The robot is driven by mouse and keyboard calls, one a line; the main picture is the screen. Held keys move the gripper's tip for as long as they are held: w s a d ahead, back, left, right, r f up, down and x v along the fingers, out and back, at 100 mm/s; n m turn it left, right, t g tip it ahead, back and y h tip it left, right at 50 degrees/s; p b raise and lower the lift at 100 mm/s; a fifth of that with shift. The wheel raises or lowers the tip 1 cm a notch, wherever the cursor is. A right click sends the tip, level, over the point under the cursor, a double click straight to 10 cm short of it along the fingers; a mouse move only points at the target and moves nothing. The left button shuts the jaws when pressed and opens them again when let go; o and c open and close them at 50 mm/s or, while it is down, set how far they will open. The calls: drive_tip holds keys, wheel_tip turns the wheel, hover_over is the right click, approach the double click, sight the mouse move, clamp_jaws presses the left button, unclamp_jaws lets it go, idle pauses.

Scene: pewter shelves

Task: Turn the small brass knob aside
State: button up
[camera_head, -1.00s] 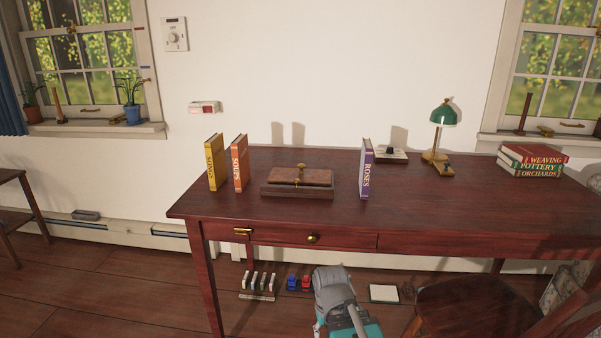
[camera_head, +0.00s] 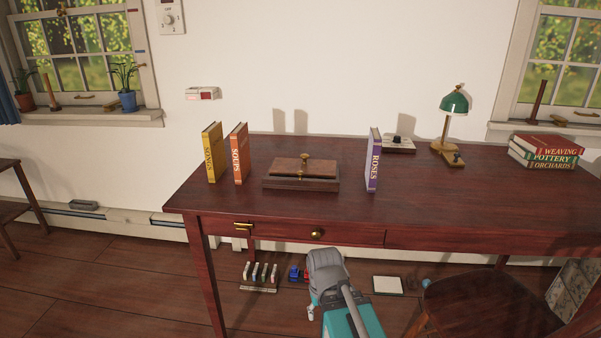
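A dark wooden box (camera_head: 272,182) stands on the desk between the upright books. A small brass knob (camera_head: 303,157) stands up at the back of its lid, and a smaller brass piece (camera_head: 300,174) shows at the lid's front edge. The desk's drawer (camera_head: 280,230) looks shut. It has a round brass knob (camera_head: 316,235) on its front, and a brass fitting (camera_head: 243,225) sits at the drawer's upper left. I cannot tell which brass piece is the one named. My grey and teal arm shows at the bottom, in front of the desk and below the drawer. My gripper cannot be made out.
Yellow (camera_head: 212,153) and orange (camera_head: 240,153) books stand left of the box, a purple book (camera_head: 373,160) right of it. A green lamp (camera_head: 454,103) and stacked books (camera_head: 545,152) are farther right. A chair (camera_head: 480,305) stands at front right. The desk's middle right is clear.

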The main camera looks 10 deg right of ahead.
wheel_tip(320, 180, up, 27)
drive_tip(key=w+p, duration=0.2)
drive_tip(key=p, duration=2.5)
wheel_tip(320, 180, up, 15)
drive_tip(key=m+p, duration=1.2)
drive_tip(key=p, duration=0.2)
hover_over(300, 171)
drive_tip(key=shift+s+f, duration=0.1)
drive_tip(key=shift+f, duration=0.1)
drive_tip(key=shift+f, duration=0.15)
wheel_tip(300, 171, down, 14)
drive_tip(key=b, duration=1.3)
drive_tip(key=shift+r, duration=0.25)
